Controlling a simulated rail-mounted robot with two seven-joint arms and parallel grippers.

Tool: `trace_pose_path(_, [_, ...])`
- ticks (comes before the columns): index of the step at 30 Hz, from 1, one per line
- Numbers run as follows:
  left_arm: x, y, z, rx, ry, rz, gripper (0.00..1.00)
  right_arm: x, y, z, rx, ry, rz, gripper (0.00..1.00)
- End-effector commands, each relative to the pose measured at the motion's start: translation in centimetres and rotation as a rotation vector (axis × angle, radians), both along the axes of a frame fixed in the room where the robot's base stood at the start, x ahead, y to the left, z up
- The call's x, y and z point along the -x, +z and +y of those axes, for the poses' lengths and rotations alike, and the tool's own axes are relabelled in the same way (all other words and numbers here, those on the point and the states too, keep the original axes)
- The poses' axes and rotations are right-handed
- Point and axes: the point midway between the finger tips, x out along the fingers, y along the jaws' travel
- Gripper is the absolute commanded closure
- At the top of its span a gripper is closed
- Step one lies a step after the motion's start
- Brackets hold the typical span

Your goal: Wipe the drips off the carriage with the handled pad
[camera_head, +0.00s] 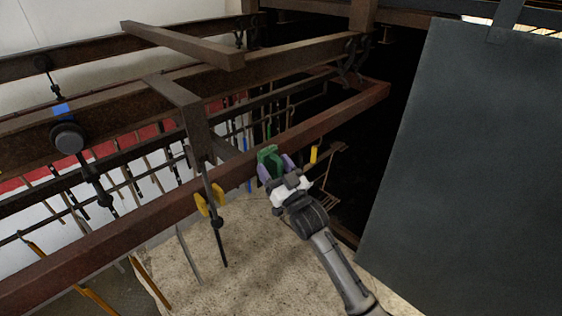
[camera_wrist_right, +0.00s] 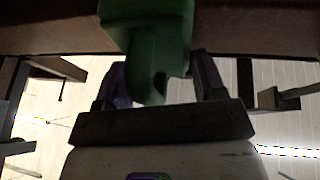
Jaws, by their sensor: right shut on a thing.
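My right gripper (camera_head: 274,171), with purple fingers, is shut on the green handled pad (camera_head: 268,155) near the middle of the head view. The pad is at the near brown rail beam (camera_head: 325,123); I cannot tell whether it touches. In the right wrist view the green pad (camera_wrist_right: 165,35) stands between the two fingers (camera_wrist_right: 160,85), close in front of the brown beam (camera_wrist_right: 255,28). I cannot tell which part is the carriage, and I make out no drips. My left gripper is not in view.
A dark hanger with yellow pieces (camera_head: 210,202) hangs left of my gripper. A round dark fitting with a blue patch (camera_head: 68,137) is at the far left. A large grey panel (camera_head: 475,170) fills the right. A speckled tan surface (camera_head: 245,250) lies below.

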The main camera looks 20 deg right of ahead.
Motion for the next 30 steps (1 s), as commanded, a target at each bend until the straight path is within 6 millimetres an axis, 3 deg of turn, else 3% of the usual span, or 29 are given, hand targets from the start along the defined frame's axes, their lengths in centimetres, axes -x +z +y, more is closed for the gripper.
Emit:
trace_pose_path(14, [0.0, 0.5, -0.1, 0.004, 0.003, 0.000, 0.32, 0.5, 0.1, 0.6, 0.001, 0.000, 0.000, 0.55])
trace_pose_path(30, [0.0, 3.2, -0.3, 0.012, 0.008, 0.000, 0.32, 4.9, 0.2, -1.4, 0.000, -0.001, 0.000, 0.55])
